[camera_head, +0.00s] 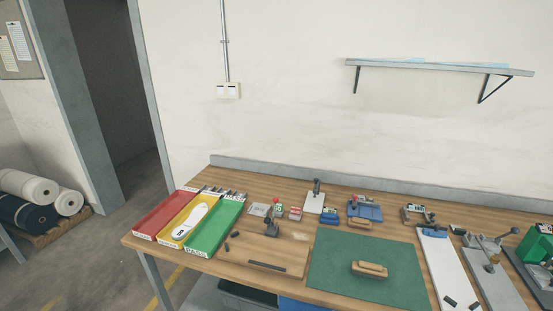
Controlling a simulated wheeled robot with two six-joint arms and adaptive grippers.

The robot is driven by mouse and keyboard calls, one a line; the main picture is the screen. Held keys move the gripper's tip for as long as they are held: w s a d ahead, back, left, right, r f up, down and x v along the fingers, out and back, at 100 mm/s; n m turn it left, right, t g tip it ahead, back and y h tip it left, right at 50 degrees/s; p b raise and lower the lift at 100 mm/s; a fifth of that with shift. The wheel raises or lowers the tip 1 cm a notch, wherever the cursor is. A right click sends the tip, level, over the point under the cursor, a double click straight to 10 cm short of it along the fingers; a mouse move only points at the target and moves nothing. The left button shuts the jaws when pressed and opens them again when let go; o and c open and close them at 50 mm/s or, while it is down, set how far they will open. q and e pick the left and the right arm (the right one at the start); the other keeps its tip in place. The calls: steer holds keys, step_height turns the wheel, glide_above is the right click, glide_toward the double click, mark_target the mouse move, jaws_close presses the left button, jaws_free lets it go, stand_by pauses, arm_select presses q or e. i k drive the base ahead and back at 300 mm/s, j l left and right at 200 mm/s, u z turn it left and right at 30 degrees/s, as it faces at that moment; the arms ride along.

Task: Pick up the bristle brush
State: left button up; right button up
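A wooden-backed block that looks like the bristle brush (369,269) lies on the green mat (330,281), near the mat's middle right. Its bristles are too small to make out. A smaller wooden piece (360,222) lies behind the mat, in front of a blue fixture (366,211); I cannot tell whether it is also a brush. Neither of my grippers shows in the head view.
Red (164,216), yellow (176,237) and green (216,226) trays stand at the table's left; a white insole (190,220) lies in the yellow one. Small tools and a dark upright fixture (271,225) stand left of the mat. A white board (442,262) and lever device (490,262) are right.

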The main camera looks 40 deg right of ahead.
mark_target(372, 271)
steer(key=z, duration=2)
